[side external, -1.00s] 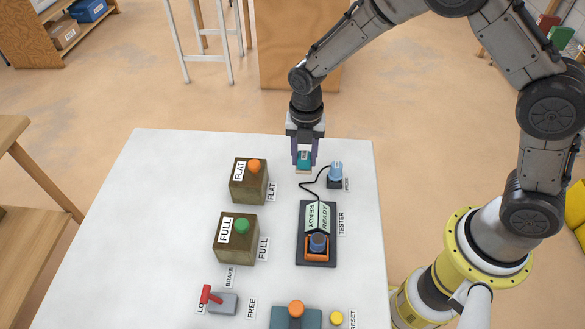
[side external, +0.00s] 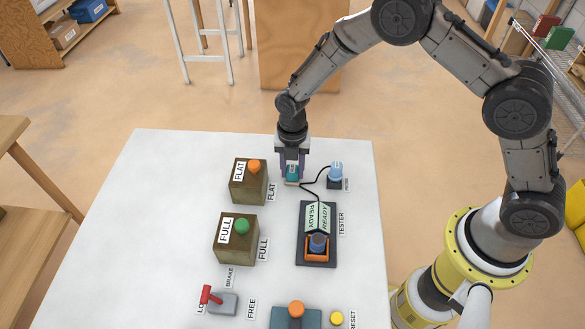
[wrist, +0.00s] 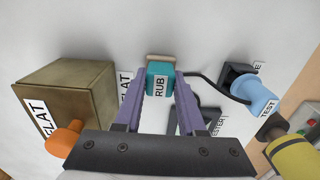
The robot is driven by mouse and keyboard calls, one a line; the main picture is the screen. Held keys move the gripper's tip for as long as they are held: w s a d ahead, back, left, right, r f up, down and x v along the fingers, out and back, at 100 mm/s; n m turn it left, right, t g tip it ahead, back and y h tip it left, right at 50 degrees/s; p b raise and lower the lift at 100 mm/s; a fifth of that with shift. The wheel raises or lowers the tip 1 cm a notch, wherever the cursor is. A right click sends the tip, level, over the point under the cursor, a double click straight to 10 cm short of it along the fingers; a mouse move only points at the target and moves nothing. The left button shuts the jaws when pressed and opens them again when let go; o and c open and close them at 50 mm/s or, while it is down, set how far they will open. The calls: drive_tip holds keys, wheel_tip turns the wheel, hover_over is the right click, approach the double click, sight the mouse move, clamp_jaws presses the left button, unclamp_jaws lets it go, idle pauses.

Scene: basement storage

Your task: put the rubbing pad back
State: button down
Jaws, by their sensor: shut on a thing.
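The rubbing pad (wrist: 159,80) is a teal block labelled RUB with a tan underside. My gripper (side external: 292,172) is shut on it, with a purple finger on each side. In the side external view the pad (side external: 292,173) is at the far part of the white table, between the FLAT box and the blue TEST piece. In the wrist view it is upright between the fingertips. I cannot tell whether its underside touches the table.
The FLAT box (side external: 248,186) with an orange knob is left of the gripper. The blue TEST piece (side external: 336,170) stands to the right, with a black cable to the tester (side external: 317,255). The FULL box (side external: 236,243) is nearer. Bare table (side external: 160,190) lies at left.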

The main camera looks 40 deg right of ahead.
drive_tip(key=shift+f, duration=0.15)
drive_tip(key=c, duration=0.5)
unclamp_jaws()
wheel_tip(320, 180, up, 12)
drive_tip(key=r, duration=0.1)
wheel_tip(320, 180, up, 9)
drive_tip(key=m+t, duration=0.1)
drive_tip(key=m, duration=0.5)
hover_over(292, 169)
drive_tip(key=s+d, duration=0.4)
drive_tip(key=s+d+r+m+t, duration=0.2)
drive_tip(key=s+d+r+m, duration=0.3)
drive_tip(key=s+r+m, duration=0.3)
drive_tip(key=s+d+m+t, duration=0.1)
drive_tip(key=s+m, duration=0.5)
drive_tip(key=s, duration=0.2)
drive_tip(key=s+d+m+t, duration=0.1)
drive_tip(key=s+d+m, duration=0.1)
drive_tip(key=s+m, duration=0.5)
drive_tip(key=shift+s+d+r+t, duration=0.3)
drive_tip(key=shift+s, duration=0.1)
